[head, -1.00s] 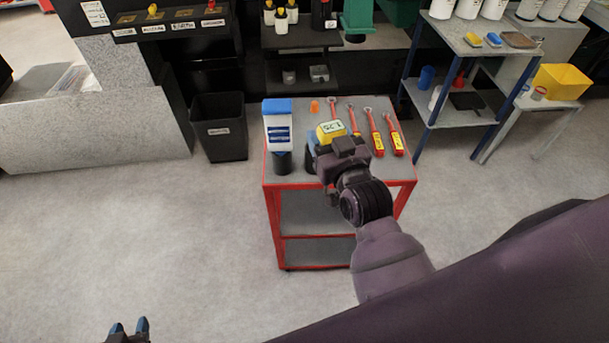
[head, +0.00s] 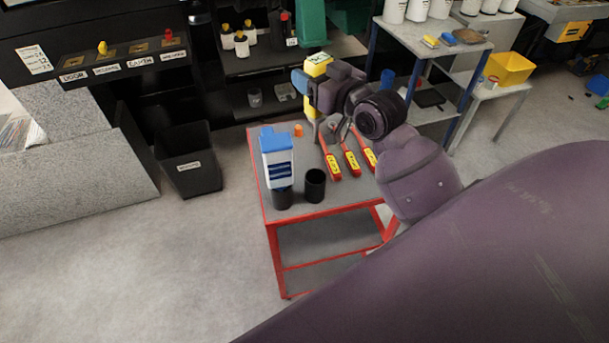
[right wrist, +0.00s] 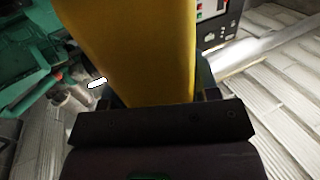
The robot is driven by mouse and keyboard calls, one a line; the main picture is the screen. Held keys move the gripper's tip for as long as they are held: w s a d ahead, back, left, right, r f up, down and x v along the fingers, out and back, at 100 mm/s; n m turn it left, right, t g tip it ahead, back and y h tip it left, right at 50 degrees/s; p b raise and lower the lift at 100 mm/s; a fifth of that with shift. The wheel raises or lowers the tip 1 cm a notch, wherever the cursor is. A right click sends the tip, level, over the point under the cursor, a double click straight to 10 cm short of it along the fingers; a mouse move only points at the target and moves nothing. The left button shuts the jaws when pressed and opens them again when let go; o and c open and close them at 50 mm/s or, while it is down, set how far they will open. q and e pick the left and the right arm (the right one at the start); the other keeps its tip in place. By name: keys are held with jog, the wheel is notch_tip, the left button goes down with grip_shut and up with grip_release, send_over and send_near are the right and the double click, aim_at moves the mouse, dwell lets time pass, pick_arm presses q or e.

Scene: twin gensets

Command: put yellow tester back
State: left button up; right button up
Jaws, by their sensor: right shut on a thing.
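The yellow tester (head: 318,64) is held upright above the red cart. My right gripper (head: 308,84) is shut on it. In the right wrist view the yellow tester (right wrist: 135,50) fills the middle, between the fingers. An empty black cup (head: 315,186) stands on the front of the cart top (head: 345,195). Left of it, a white and blue tester (head: 277,160) stands in a second black cup (head: 283,198). My left gripper is out of view.
Red tools with yellow labels (head: 352,163) and an orange piece (head: 298,130) lie on the cart. A black bin (head: 190,165) stands left on the floor. A shelf unit (head: 415,40) and a yellow box (head: 510,68) are at the back right.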

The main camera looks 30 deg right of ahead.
send_over(317, 140)
jog(key=w, duration=0.1)
jog(key=f, duration=0.4)
jog(key=shift+w+f, duration=0.15)
jog(key=shift+w, duration=0.05)
notch_tip(317, 140, down, 12)
jog(key=shift+a+r+b, duration=0.1)
jog(key=shift+b, duration=0.75)
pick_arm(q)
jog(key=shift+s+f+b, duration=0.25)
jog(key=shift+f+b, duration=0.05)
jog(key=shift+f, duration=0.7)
pick_arm(e)
jog(key=shift+f, duration=1.75)
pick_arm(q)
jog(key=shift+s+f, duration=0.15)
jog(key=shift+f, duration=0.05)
pick_arm(e)
jog(key=o, duration=1)
jog(key=shift+f, duration=0.15)
